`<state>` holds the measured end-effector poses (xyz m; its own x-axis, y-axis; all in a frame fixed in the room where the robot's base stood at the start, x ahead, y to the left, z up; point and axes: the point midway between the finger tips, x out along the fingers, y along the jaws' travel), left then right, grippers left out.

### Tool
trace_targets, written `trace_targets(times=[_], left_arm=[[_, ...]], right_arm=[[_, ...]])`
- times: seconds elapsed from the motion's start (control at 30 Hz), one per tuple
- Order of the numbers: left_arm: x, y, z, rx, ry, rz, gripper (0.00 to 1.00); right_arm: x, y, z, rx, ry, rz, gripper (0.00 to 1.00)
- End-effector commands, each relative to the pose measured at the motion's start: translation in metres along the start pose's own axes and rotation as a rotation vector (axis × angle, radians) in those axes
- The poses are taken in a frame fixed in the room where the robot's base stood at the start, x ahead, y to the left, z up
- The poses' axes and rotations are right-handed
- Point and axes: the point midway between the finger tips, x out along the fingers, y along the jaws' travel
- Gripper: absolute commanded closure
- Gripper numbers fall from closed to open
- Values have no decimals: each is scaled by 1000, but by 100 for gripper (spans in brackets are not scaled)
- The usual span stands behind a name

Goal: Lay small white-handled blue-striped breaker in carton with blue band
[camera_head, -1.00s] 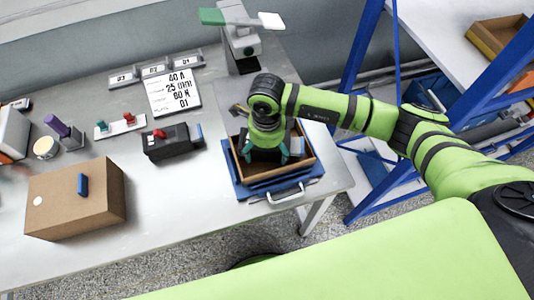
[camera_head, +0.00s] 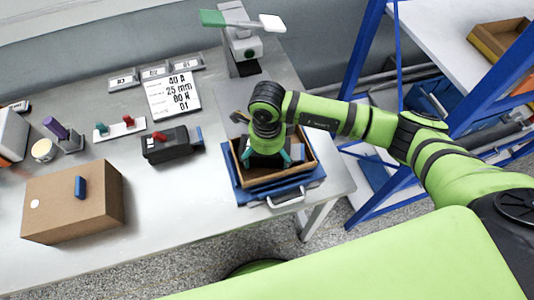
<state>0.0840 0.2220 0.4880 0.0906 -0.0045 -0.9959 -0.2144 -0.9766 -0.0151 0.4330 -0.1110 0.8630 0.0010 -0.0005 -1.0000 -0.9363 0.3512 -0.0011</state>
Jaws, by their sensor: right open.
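My right gripper (camera_head: 266,158) points down into an open brown wooden-looking tray (camera_head: 304,146), its teal fingertips spread apart. The gripper hides much of the tray's inside, and I cannot make out a small white-handled, blue-striped breaker there or elsewhere. A brown carton (camera_head: 60,215) stands at the table's front left, with a blue piece (camera_head: 80,187) on it and a white round spot; I cannot tell whether the blue piece is a band. My left gripper is not in view.
The tray sits on a blue base (camera_head: 236,193) with a metal handle at the front right table edge. A black breaker with a red handle (camera_head: 172,145), a switch strip (camera_head: 120,128), a label card (camera_head: 173,95) and a test stand (camera_head: 243,45) are nearby. Table between carton and tray is clear.

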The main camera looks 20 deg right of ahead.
Motion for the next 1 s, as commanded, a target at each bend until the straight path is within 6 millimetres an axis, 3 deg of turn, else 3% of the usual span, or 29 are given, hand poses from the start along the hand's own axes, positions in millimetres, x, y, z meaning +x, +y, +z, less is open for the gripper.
trace_targets(times=[0.6,1.0], left_arm=[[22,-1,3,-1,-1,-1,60],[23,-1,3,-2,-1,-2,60]], right_arm=[[-110,-1,1,-1,-2,-3,0],[-122,0,0,0,0,0,0]])
